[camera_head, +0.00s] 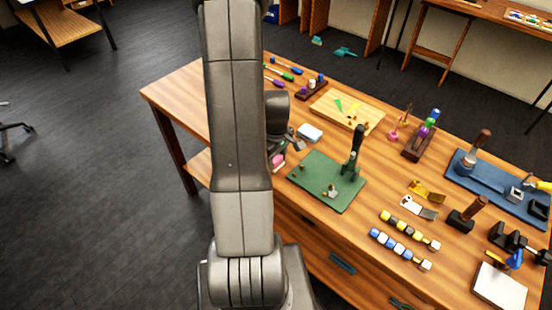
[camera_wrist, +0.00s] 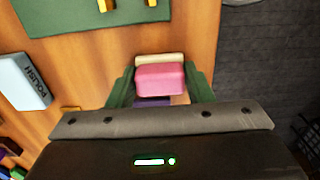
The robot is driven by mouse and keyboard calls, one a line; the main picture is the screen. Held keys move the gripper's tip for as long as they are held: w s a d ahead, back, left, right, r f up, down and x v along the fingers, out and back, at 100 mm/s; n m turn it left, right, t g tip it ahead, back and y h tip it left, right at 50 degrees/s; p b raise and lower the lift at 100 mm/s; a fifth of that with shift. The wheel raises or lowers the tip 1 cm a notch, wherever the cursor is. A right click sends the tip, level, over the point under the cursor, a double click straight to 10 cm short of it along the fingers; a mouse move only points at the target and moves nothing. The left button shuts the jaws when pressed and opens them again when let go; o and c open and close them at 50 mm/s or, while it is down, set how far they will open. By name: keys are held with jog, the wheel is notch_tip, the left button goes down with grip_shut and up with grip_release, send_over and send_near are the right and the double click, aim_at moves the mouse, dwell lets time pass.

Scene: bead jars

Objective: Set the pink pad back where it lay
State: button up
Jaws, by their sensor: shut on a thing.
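The pink pad (camera_wrist: 160,78) is between the two green fingers of my gripper (camera_wrist: 159,88) in the wrist view, and they are shut on it. A cream strip (camera_wrist: 160,58) shows along its far side and a dark purple piece (camera_wrist: 152,102) on its near side; I cannot tell whether these belong to the pad. In the head view a bit of the pink pad (camera_head: 278,161) shows at my gripper (camera_head: 283,156), near the table's left front edge, partly hidden by my arm. I cannot tell whether the pad touches the wood.
A pale blue block marked POLISH (camera_wrist: 24,80) lies left of the pad in the wrist view; it also shows in the head view (camera_head: 310,133). The green mat (camera_head: 318,195) with a dark upright tool lies to the right. Bare wood (camera_wrist: 85,60) separates them.

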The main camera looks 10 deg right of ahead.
aim_at(276, 158)
jog(key=shift+f, duration=0.15)
jog(key=o, duration=1.1)
notch_tip(276, 158, up, 12)
jog(key=shift+r, duration=0.2)
